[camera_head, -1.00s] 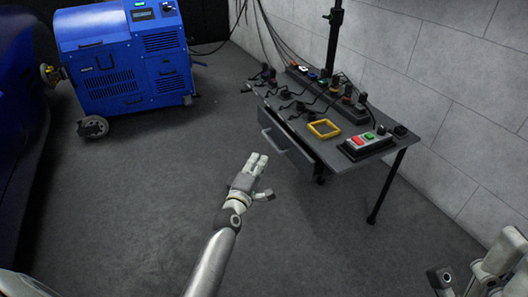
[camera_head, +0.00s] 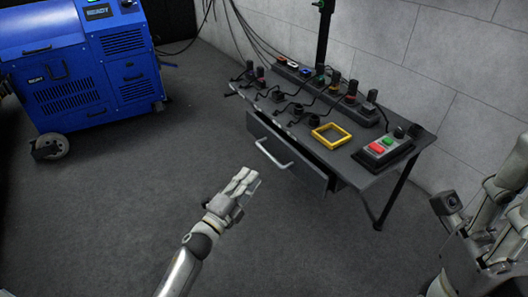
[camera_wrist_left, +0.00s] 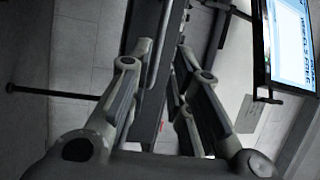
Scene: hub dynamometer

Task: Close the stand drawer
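The stand drawer (camera_head: 300,168) is a grey box under the top of the dark stand (camera_head: 365,176). It is pulled out partway, with its light bar handle (camera_head: 272,156) facing the lower left. My left gripper (camera_head: 243,184) is open and empty, just in front of the handle and below it in the head view; no contact shows. In the left wrist view its fingers (camera_wrist_left: 160,85) are spread, with a dark upright panel beyond the gap; I cannot tell which part of the stand that is. My right gripper (camera_head: 485,205) is open at the lower right, away from the drawer.
The stand top carries a yellow square frame (camera_head: 331,135), a button box (camera_head: 384,149) and several black plugs with cables. A blue wheeled machine (camera_head: 80,70) stands at the upper left. A grey wall (camera_head: 430,60) is behind the stand. The floor (camera_head: 110,200) at left is clear.

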